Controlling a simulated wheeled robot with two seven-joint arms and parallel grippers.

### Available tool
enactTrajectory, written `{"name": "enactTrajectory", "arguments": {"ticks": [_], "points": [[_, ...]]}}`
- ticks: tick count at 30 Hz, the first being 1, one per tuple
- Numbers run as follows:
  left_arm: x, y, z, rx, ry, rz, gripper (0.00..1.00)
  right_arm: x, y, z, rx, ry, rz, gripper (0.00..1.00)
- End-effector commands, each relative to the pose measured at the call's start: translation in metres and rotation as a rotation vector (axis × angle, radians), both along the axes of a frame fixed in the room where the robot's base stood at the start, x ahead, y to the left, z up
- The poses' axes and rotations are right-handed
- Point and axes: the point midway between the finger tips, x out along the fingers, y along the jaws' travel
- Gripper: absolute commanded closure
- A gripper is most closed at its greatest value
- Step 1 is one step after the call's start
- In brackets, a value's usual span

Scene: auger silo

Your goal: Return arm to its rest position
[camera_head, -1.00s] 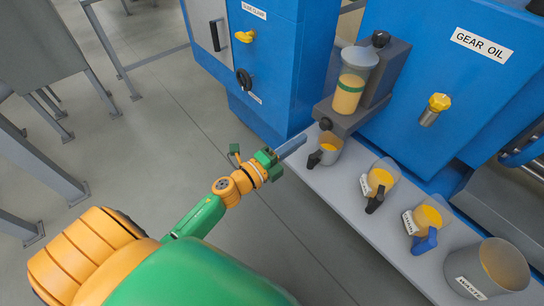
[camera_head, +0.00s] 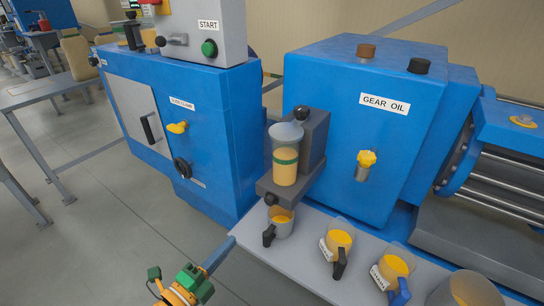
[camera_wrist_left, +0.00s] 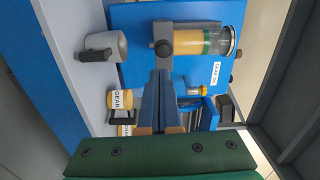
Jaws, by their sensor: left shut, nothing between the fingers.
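My left gripper (camera_head: 218,255) is at the bottom of the head view, its fingers together and empty, beside the left end of the grey shelf (camera_head: 262,245). The fingers also show shut in the left wrist view (camera_wrist_left: 164,85), with nothing between them. The nearest jug (camera_head: 281,222), with orange contents and a black handle, stands on the shelf just right of the fingertips, apart from them. The rest of my left arm is mostly below the picture. My right gripper is not in view.
A clear cylinder with a green band (camera_head: 286,158) stands on a grey bracket above the shelf. More jugs (camera_head: 340,243) and a larger container (camera_head: 466,290) line the shelf. The blue GEAR OIL housing (camera_head: 380,130) and blue cabinet (camera_head: 200,120) rise behind. Open floor (camera_head: 110,240) lies left.

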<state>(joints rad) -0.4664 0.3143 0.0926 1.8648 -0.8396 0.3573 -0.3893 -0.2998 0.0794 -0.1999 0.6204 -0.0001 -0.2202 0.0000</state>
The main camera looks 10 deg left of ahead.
Motion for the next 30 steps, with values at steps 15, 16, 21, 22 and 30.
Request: {"name": "enactTrajectory", "arguments": {"ticks": [15, 16, 21, 22, 30], "points": [[-0.257, 0.007, -0.311, -0.833, 1.326, 1.067, 1.0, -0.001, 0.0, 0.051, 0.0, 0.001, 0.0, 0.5], [-0.27, 0.005, -0.314, -0.842, 1.36, 1.108, 1.0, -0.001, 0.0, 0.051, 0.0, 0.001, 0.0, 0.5], [-0.306, -0.001, -0.321, -0.856, 1.444, 1.217, 1.0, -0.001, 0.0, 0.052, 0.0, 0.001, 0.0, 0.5], [-0.307, -0.001, -0.321, -0.856, 1.446, 1.219, 1.0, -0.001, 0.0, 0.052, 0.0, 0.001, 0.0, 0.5], [-0.306, -0.001, -0.321, -0.856, 1.442, 1.215, 1.0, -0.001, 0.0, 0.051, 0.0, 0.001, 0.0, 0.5]]}}
